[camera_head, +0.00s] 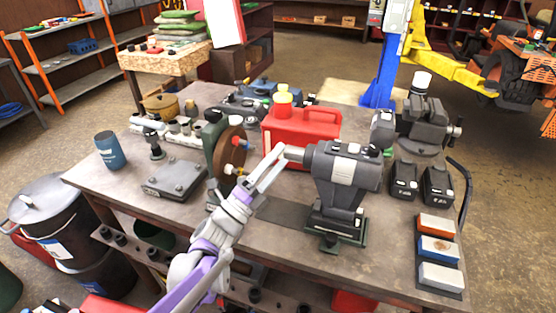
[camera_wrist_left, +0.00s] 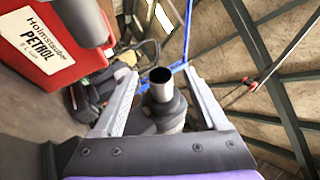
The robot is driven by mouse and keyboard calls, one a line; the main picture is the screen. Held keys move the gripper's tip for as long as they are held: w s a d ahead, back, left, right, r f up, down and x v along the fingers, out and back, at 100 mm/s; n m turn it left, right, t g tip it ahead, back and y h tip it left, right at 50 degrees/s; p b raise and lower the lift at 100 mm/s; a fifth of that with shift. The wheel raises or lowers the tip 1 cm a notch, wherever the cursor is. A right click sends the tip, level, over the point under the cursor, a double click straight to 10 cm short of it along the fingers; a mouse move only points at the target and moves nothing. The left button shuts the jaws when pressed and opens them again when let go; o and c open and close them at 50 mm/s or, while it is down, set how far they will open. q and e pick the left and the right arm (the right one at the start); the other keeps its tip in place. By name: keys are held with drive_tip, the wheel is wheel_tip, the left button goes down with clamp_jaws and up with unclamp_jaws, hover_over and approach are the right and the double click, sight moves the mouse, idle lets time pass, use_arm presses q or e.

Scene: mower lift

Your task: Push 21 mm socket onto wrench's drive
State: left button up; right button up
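The grey wrench (camera_head: 340,168) stands on the bench in a dark stand, its round nose pointing left. A short hollow metal cylinder, which looks like the socket (camera_wrist_left: 160,76), sits at the end of the nose (camera_wrist_left: 166,108) and in line with it, its open end facing the wrist camera. The drive itself is hidden. My left gripper (camera_head: 284,156) is at the nose's front end. In the left wrist view its two fingers (camera_wrist_left: 160,74) are spread, one on each side of the socket, with gaps visible. My right gripper is not in view.
A red petrol can (camera_head: 300,124) stands behind the left gripper, and a bench grinder (camera_head: 222,148) stands to its left. Batteries (camera_head: 404,178) and sharpening stones (camera_head: 437,248) lie to the wrench's right. A metal plate block (camera_head: 174,178) sits at the left.

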use_arm(q)
drive_tip(key=b+v, duration=0.2)
drive_tip(key=v, duration=0.9)
drive_tip(key=s+d+f+m+g+y+p, duration=0.15)
drive_tip(key=s+f+m+g+y, duration=0.35)
drive_tip(key=m, duration=0.7)
drive_tip(key=s+d+f+m+g+y+p, duration=0.1)
drive_tip(key=s+f+m+g+y+p, duration=0.3)
drive_tip(key=s+m, duration=0.55)
drive_tip(key=s+a+f+m+y, duration=0.1)
drive_tip(key=a+m+y, duration=0.2)
drive_tip(key=a+m, duration=0.2)
drive_tip(key=s+a+f+m+g+y+p, duration=0.1)
drive_tip(key=s+a+f+m+y, duration=0.1)
drive_tip(key=a+m, duration=0.3)
drive_tip(key=s+a+f+m+y+p, duration=0.1)
drive_tip(key=a+m, duration=0.4)
drive_tip(key=m, duration=0.5)
drive_tip(key=s+f+y, duration=0.1)
drive_tip(key=y, duration=0.1)
drive_tip(key=shift+s+a+y, duration=0.15)
drive_tip(key=shift+a+y, duration=0.05)
drive_tip(key=shift+y, duration=0.1)
